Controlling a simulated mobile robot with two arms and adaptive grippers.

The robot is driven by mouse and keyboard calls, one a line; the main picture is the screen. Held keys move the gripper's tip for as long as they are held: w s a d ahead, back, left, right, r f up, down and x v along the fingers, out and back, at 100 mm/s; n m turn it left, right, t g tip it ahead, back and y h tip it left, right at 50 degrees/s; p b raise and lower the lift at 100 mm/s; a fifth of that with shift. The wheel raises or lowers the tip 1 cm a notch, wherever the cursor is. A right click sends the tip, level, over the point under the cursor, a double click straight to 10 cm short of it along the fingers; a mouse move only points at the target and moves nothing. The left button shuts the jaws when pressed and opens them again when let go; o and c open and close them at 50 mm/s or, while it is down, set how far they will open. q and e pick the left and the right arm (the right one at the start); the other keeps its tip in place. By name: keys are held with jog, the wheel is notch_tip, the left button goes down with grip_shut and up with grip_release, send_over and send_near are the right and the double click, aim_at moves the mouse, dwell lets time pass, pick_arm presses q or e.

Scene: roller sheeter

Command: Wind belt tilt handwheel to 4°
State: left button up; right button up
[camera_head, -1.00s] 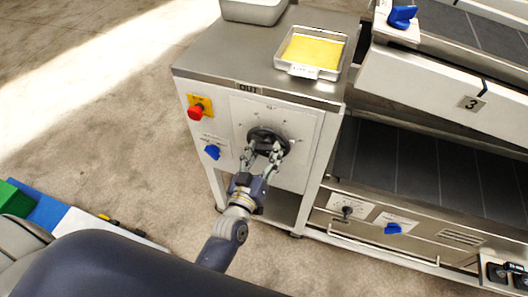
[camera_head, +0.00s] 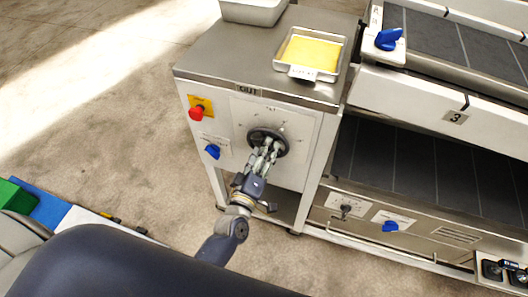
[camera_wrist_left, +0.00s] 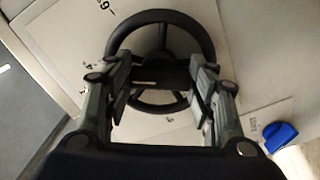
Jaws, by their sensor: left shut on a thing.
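The black handwheel (camera_head: 252,134) sits on a pale dial plate (camera_head: 306,127) on the front of the steel cabinet. My left gripper (camera_head: 266,152) reaches it from below and is shut on it. In the left wrist view, the handwheel (camera_wrist_left: 162,17) shows as a ring with spokes, and my gripper's fingers (camera_wrist_left: 161,85) lie either side of its middle bar. A "6" mark shows at the top left of that view; the dial reading is too small to tell. The tilting belt bed (camera_head: 405,98), labelled 3, stands right of the cabinet. My right gripper is not in view.
A red stop button (camera_head: 196,113) and a blue knob (camera_head: 212,151) are left of the dial. A tray with a yellow sheet (camera_head: 310,53) is on the cabinet top. A lower dark belt (camera_head: 420,170) is at the right.

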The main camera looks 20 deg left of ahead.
pick_arm(q)
jog(key=shift+n, duration=0.4)
jog(key=o, duration=1)
jog(key=shift+o, duration=0.2)
jog(key=shift+s, duration=0.1)
jog(key=s, duration=1.1)
jog(key=shift+s+a, duration=0.2)
jog(key=shift+s, duration=0.2)
